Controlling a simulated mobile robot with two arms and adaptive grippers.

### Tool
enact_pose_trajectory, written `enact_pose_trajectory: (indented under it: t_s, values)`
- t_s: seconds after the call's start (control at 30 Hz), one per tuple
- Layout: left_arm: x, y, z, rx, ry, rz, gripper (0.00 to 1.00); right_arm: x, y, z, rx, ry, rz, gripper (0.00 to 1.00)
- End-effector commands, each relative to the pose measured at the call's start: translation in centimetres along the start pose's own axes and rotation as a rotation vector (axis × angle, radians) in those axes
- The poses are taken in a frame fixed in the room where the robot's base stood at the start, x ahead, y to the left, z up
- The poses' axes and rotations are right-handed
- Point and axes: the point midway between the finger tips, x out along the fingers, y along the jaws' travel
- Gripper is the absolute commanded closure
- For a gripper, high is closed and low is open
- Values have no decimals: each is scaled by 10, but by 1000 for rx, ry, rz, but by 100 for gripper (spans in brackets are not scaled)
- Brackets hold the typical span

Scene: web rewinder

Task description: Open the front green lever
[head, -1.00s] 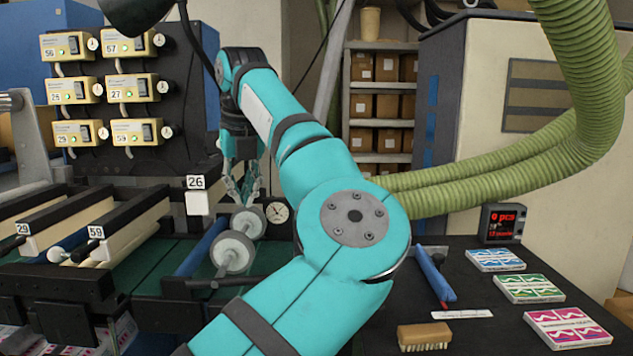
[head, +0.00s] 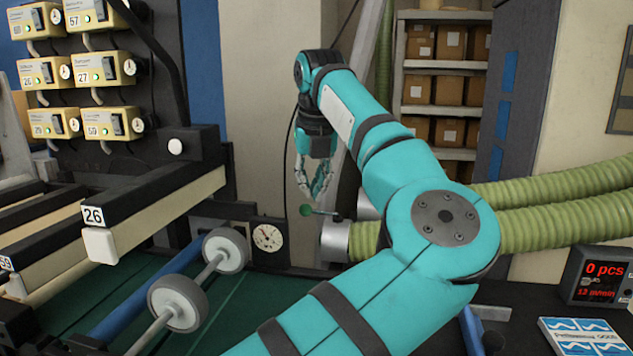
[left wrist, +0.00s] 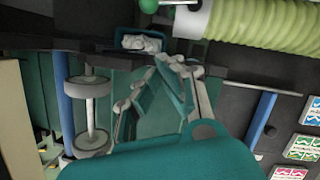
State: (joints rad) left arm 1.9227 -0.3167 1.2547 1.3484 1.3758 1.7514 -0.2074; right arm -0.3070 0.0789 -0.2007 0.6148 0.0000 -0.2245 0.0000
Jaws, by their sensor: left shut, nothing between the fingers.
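The green lever (head: 306,210) shows in the head view as a green ball on a thin dark rod, beside the silver end of a green hose. Its green ball also shows at the top edge of the left wrist view (left wrist: 149,6). My left gripper (head: 319,190) points down just above and slightly right of the ball in the head picture; I cannot tell whether it touches. In the left wrist view my left gripper (left wrist: 180,65) is shut and empty, with its tips below the ball. My right gripper is in neither view.
Two green corrugated hoses (head: 560,205) run right behind my arm. Grey rollers (head: 225,250) on a shaft and a dial gauge (head: 267,237) stand left of the lever. A counter display (head: 597,277) and printed packs (head: 585,338) are on the black table at right.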

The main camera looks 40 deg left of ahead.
Motion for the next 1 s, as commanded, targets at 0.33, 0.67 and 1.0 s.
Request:
enact_pose_trajectory:
  t_s: [0.33,0.67,1.0]
  values:
    - [71,0,0,0,5,3,100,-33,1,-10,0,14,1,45]
    - [90,0,34,2,0,1,100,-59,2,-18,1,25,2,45]
    - [94,0,35,2,0,0,100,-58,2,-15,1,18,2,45]
